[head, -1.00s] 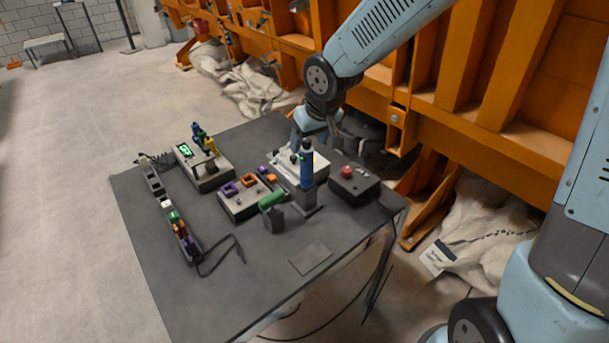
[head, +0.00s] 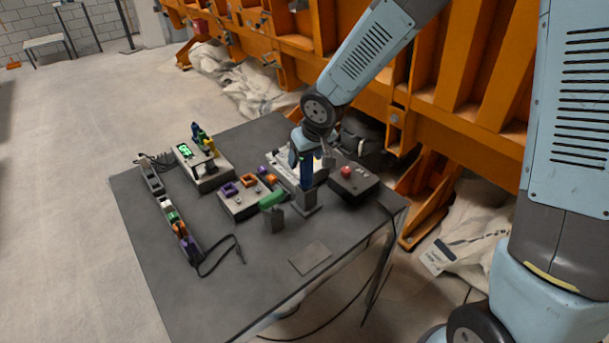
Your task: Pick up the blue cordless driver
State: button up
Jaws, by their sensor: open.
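The blue cordless driver (head: 306,173) stands upright in a dark grey holder (head: 306,199) on the table, right of the middle. My gripper (head: 310,156) comes down from the upper right and is at the driver's upper end. Its fingers are open, one to the left of the driver and one to the right. The driver's top is hidden behind my gripper. I cannot tell whether a finger touches it.
On the dark table (head: 274,260), a box with a red button (head: 352,180) stands right of the driver. A green-handled tool (head: 271,199) in a holder stands close on the left. Boxes, a power strip (head: 177,222) and cables lie further left. The table's front is mostly clear.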

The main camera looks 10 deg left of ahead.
jog(key=c, duration=1.1)
jog(key=shift+r, duration=0.1)
